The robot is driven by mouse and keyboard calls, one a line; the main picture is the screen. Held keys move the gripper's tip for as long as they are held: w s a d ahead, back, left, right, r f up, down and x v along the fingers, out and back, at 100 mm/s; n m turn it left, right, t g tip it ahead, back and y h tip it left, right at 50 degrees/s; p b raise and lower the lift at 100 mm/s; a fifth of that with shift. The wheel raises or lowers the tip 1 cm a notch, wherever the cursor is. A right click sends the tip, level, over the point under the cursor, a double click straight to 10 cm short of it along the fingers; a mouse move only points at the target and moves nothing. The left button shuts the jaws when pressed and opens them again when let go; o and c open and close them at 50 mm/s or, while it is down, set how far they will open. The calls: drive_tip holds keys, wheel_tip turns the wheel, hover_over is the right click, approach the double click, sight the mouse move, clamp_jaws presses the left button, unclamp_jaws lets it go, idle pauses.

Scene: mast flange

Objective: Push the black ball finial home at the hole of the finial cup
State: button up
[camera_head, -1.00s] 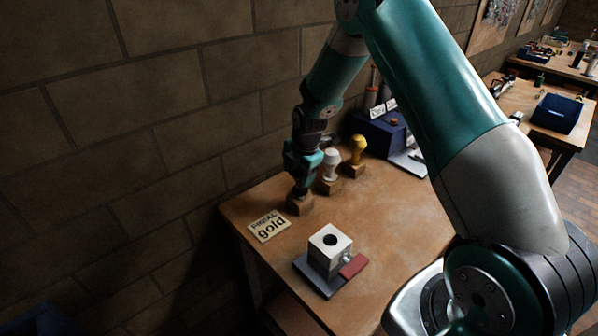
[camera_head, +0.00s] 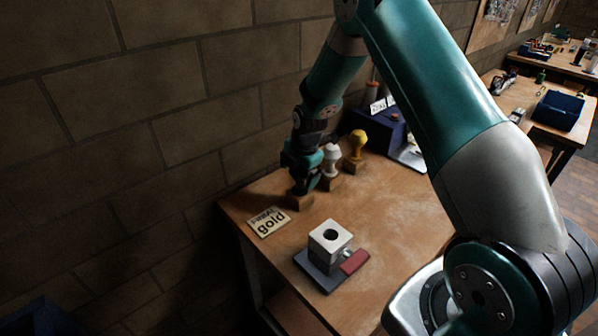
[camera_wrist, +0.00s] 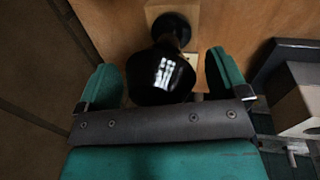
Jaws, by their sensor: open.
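The black ball finial (camera_wrist: 160,80) shows in the wrist view between the two spread green fingers, with gaps on both sides. Its neck runs to a square wooden block (camera_wrist: 152,14). In the head view my gripper (camera_head: 300,186) hides the ball and is directly above the wooden block (camera_head: 299,202) at the table's left side. My gripper is open. The finial cup (camera_head: 327,247) is a pale grey block with a dark round hole (camera_head: 331,236) in its top, nearer the camera and to the right. The hole looks empty.
A white finial (camera_head: 332,158) and a yellow finial (camera_head: 357,143) stand on wooden blocks close right of my gripper. A "gold" card (camera_head: 268,221) lies left of the cup. A red handle (camera_head: 354,262) sticks out beside the cup. A brick wall stands behind. The table's right part is clear.

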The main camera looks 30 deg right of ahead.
drive_tip(key=s+r+b, duration=0.3)
drive_tip(key=r, duration=1.4)
drive_tip(key=shift+s+d, duration=0.15)
drive_tip(key=shift+d, duration=0.3)
